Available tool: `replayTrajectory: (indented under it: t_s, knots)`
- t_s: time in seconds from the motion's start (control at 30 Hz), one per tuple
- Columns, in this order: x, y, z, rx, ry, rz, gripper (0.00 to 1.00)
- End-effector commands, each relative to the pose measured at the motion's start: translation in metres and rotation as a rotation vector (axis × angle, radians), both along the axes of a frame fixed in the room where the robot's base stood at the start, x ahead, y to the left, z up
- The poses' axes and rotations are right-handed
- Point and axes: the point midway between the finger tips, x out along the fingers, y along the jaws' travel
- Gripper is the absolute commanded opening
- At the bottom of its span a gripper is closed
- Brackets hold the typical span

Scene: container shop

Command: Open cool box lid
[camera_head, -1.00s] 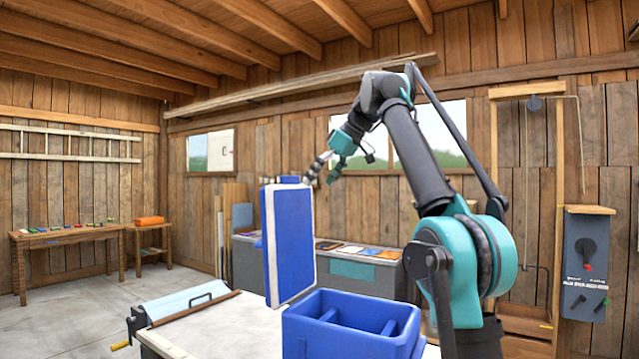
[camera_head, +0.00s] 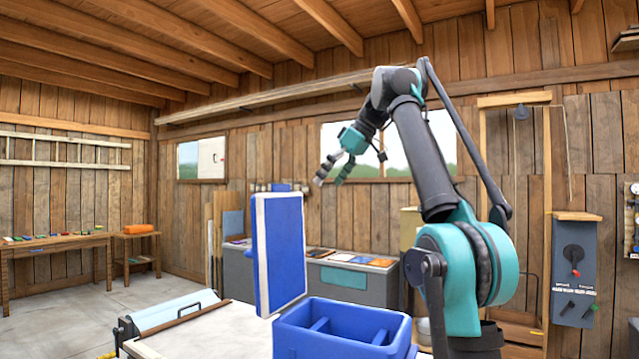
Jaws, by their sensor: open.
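The blue cool box (camera_head: 345,342) stands on a light-topped table in the lower middle of the head view. Its inside, with blue dividers, is open to view. The lid (camera_head: 280,250), blue with a pale edge, stands upright at the left side of the box. My gripper (camera_head: 328,182) is open and empty, its fingers pointing down and left. It is above and to the right of the lid's top edge, apart from it in the picture.
A blue roller-like device with a handle (camera_head: 172,312) lies at the table's left. A grey counter (camera_head: 345,281) with coloured sheets stands behind. A workbench (camera_head: 55,243) is at the far left, and a grey panel with knobs (camera_head: 575,270) hangs at right. Floor at left is clear.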

Motion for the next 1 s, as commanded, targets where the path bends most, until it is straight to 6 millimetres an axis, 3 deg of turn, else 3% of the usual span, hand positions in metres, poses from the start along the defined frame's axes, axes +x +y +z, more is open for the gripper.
replayTrajectory:
  t_s: [0.2,0.4,0.8,1.0]
  knots:
    - [-0.019,-0.042,0.000,0.000,0.001,-0.006,0.98]
    - [-0.030,-0.065,0.000,0.000,0.000,-0.004,0.98]
    - [-0.035,-0.073,0.000,0.000,0.001,-0.001,0.98]
    - [-0.034,-0.073,-0.001,0.000,0.001,-0.003,0.76]
